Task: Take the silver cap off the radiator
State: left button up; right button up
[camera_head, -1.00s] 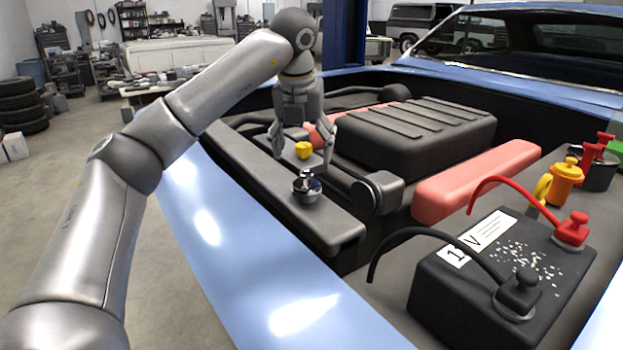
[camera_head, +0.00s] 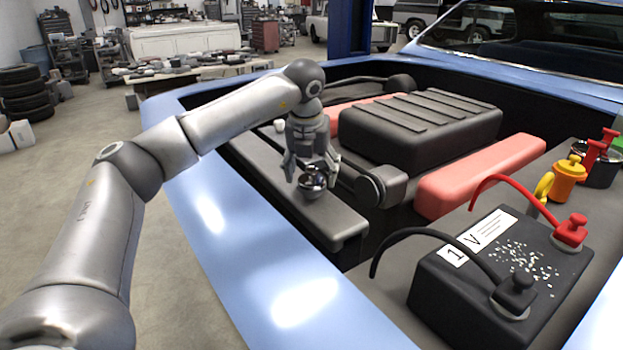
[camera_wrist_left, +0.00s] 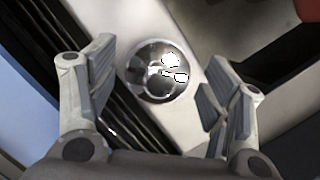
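The silver cap (camera_head: 312,182) sits on top of the long black radiator (camera_head: 333,222) along the front of the engine bay. My left gripper (camera_head: 312,178) is above it, pointing down, with its fingers spread on either side. In the left wrist view the round, shiny cap (camera_wrist_left: 160,72) lies between the two open fingers of my left gripper (camera_wrist_left: 160,95), a little beyond their tips. The fingers look apart from the cap. My right gripper is in neither view.
A black ribbed engine block (camera_head: 420,130) and a pink-red bar (camera_head: 480,175) lie right of the radiator. A black battery (camera_head: 500,265) with a red and a black clamp stands front right. The blue car body (camera_head: 265,270) edges the bay. An orange-yellow container (camera_head: 566,182) stands right.

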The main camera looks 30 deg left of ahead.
pick_arm(q)
jog(key=c, duration=0.7)
jog(key=shift+r, duration=0.15)
